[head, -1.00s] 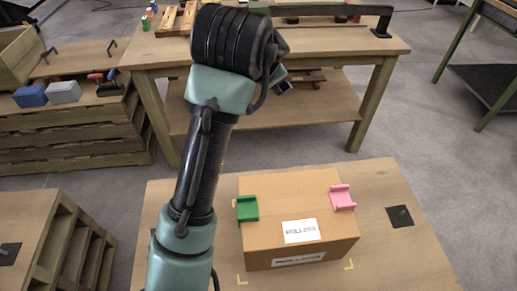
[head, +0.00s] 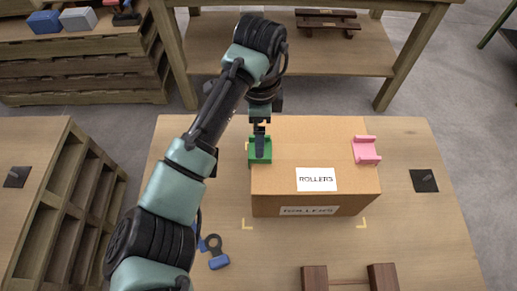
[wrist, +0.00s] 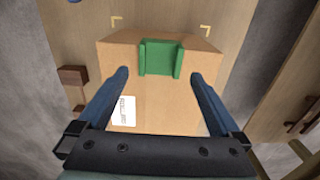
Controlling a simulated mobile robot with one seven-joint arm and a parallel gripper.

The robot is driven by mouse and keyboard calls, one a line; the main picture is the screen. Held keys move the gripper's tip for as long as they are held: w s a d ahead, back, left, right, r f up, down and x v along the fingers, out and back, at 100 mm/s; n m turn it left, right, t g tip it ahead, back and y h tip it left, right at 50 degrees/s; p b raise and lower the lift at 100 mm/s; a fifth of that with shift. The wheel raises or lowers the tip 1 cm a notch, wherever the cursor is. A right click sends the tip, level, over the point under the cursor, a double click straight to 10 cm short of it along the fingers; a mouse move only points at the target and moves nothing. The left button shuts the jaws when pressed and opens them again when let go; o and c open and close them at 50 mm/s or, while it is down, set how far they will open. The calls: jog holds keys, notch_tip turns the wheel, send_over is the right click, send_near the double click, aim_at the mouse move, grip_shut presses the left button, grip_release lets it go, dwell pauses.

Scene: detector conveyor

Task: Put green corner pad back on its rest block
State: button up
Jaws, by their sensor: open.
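The green corner pad (head: 254,157) sits on the upper left edge of the cardboard box (head: 290,180). It also shows in the wrist view (wrist: 159,58), on the box's far edge. My gripper (head: 260,151) is over the pad in the head view and hides part of it. In the wrist view my gripper (wrist: 158,76) is open and empty. Its two blue fingers point toward the pad, one to each side, with clear gaps. I cannot tell whether the fingertips are down at the pad's height. I cannot pick out the pad's rest block for certain.
A pink corner pad (head: 366,150) sits on the box's right edge. The worktable (head: 430,230) holds a black square plate (head: 424,180), blue parts (head: 217,258) and dark wooden blocks (head: 314,279). A shelf unit (head: 75,190) stands at left.

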notch_tip(320, 180, down, 5)
jog(key=shift+a+f+b, duration=0.1)
jog(key=shift+a+b, duration=0.05)
jog(key=shift+b, duration=0.25)
jog(key=shift+c, duration=0.2)
jog(key=c, duration=1.2)
